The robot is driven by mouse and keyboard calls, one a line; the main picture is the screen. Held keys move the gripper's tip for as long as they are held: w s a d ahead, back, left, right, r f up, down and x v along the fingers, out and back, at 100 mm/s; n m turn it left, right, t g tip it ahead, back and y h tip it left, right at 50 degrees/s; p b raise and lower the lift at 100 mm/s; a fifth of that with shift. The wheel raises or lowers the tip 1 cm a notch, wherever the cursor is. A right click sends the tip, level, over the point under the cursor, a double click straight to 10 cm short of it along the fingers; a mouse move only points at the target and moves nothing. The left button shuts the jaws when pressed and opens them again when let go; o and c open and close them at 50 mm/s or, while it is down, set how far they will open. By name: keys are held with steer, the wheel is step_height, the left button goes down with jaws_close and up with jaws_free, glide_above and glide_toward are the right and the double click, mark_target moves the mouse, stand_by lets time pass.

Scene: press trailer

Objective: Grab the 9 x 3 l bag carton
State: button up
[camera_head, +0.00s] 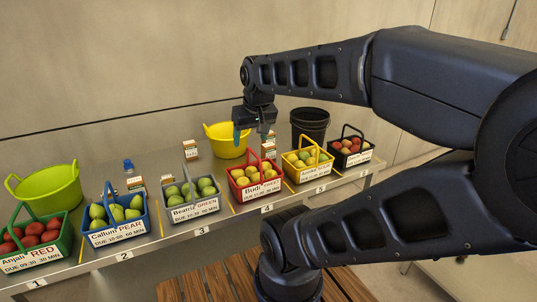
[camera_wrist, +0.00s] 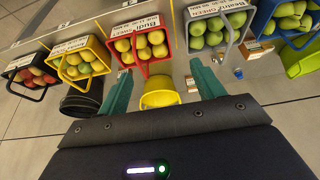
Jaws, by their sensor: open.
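Several small white cartons with orange-brown print stand on the grey counter; their print is too small to read, so I cannot tell which is the 9 x 3 l bag carton. In the head view one carton (camera_head: 190,149) stands left of the yellow bucket, another (camera_head: 268,150) behind the red basket, and others (camera_head: 136,184) near the blue basket. In the wrist view one carton (camera_wrist: 191,84) shows beside the right finger. My gripper (camera_head: 251,134) is open and empty, pointing down above the back of the counter; its teal fingers (camera_wrist: 160,70) also show in the wrist view.
A row of fruit baskets, including the red basket (camera_head: 254,180) and blue basket (camera_head: 118,220), lines the counter front. The yellow bucket (camera_head: 228,150), black bucket (camera_head: 310,117) and green tub (camera_head: 60,190) stand behind. A blue-topped bottle (camera_head: 128,167) is near the cartons.

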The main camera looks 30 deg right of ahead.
step_height(320, 180, up, 5)
steer(key=w+d+n+g+h, duration=0.1)
steer(key=w+d+n+h, duration=0.45)
steer(key=w, duration=0.65)
steer(key=w+d+n+g+h, duration=0.2)
steer(key=w+d+n+h, duration=0.2)
steer(key=w+n, duration=0.5)
steer(key=w+d+n+g+h, duration=0.1)
steer(key=w+d+n+h, duration=0.35)
steer(key=w, duration=0.95)
glide_toward(272, 147)
steer(key=w, duration=0.3)
steer(key=shift+y, duration=0.3)
steer(key=x, duration=1.1)
steer(key=shift+s+d+f, duration=0.15)
steer(key=shift+s+f, duration=0.1)
steer(key=shift+s, duration=0.1)
steer(key=c, duration=1.2)
steer(key=shift+o, duration=0.2)
